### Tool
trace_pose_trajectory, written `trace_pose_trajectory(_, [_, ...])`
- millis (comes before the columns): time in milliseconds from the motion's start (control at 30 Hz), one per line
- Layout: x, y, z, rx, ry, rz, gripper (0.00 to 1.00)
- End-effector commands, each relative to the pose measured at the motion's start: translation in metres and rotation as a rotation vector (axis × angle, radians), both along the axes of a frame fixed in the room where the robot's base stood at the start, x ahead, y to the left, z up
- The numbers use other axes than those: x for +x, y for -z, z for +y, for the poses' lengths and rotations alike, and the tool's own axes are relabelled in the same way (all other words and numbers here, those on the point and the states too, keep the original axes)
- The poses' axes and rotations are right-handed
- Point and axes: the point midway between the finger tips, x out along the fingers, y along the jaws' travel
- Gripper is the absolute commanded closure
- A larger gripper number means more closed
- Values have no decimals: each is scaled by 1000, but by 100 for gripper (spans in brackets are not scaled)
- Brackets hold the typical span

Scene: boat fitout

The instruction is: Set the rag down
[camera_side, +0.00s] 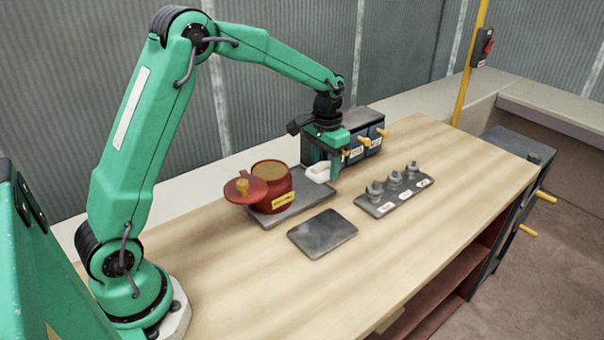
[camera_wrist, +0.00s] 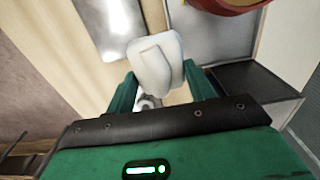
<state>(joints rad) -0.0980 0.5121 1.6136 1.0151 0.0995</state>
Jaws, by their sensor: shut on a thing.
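The rag (camera_side: 319,173) is white and folded, held at the tips of my gripper (camera_side: 325,165) in the side view. In the wrist view the rag (camera_wrist: 155,62) sits between the two green fingers of my gripper (camera_wrist: 158,90), and they are shut on it. The side view shows it above the bench, close to the right of the red pot; I cannot tell how high it is. A flat dark grey plate (camera_side: 322,233) lies bare on the bench in front. It shows in the wrist view as a pale shiny sheet (camera_wrist: 112,28).
A red pot (camera_side: 272,190) with its lid (camera_side: 245,187) tilted at its left stands on a grey tray (camera_side: 290,213). A dark drawer box (camera_side: 365,122) with yellow knobs is behind. A grey rack (camera_side: 393,198) holds several metal fittings. The wooden bench (camera_side: 440,220) is clear at the front right.

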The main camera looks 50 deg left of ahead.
Motion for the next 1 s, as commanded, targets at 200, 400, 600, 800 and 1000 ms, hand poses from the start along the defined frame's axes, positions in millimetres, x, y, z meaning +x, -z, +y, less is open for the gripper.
trace_pose_trajectory(200, [7, 17, 28, 0, -5, 2, 68])
trace_pose_trajectory(400, [15, 37, 59, 0, -5, 1, 68])
trace_pose_trajectory(600, [22, 56, 89, 0, -3, 2, 68])
trace_pose_trajectory(800, [27, 65, 105, 0, -1, 1, 68])
trace_pose_trajectory(1000, [27, 66, 107, 0, -1, -1, 68])
